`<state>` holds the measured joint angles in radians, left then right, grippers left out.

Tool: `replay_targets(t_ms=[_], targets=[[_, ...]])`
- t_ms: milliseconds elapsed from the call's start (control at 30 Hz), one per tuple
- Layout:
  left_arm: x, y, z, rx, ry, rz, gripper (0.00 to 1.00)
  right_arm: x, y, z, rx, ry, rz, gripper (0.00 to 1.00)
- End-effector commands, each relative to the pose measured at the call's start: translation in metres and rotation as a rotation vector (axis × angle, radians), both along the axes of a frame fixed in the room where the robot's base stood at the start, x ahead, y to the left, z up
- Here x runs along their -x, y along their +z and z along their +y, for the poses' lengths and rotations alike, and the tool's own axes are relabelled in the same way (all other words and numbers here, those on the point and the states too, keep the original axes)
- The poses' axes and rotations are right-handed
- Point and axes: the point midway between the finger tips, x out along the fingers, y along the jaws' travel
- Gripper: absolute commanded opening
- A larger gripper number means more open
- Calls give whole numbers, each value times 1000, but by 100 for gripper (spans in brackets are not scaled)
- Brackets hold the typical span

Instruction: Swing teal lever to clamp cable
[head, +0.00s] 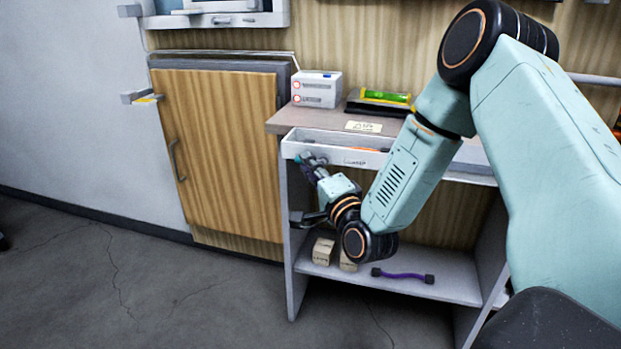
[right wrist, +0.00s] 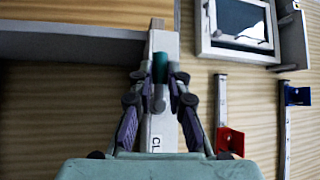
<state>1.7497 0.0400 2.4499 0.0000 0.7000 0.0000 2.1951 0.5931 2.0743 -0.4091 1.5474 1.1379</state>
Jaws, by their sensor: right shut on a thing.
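The teal lever (right wrist: 160,68) stands at the white strip (right wrist: 160,128), which carries a label starting "CL". My right gripper (right wrist: 158,80) is shut on the lever, with a finger on each side of it. In the head view my right gripper (head: 308,162) is at the left end of the bench's white front, and only a small bit of teal (head: 298,158) shows there. My left gripper is not in view.
The bench top (head: 305,116) holds a white box (head: 317,88) and a yellow-framed tray (head: 368,106) with a green thing. Small wooden blocks (head: 323,250) sit on the lower shelf (head: 445,285). A wooden cabinet door (head: 220,150) stands left. Floor in front is clear.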

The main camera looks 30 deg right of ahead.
Motion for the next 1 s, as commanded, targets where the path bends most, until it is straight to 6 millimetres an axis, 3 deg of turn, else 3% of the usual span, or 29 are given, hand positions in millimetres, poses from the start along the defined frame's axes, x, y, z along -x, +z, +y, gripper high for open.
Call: replay_targets(t_ms=[433, 467, 700, 1000], targets=[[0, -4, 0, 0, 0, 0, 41, -1, 5, -1, -14, -3, -27, 0], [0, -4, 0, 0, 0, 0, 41, -1, 5, -1, -14, -3, -27, 17], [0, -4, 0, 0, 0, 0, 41, -1, 3, -1, -14, -2, -23, 38], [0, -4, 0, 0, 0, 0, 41, 0, 2, 0, -15, -1, -20, 38]])
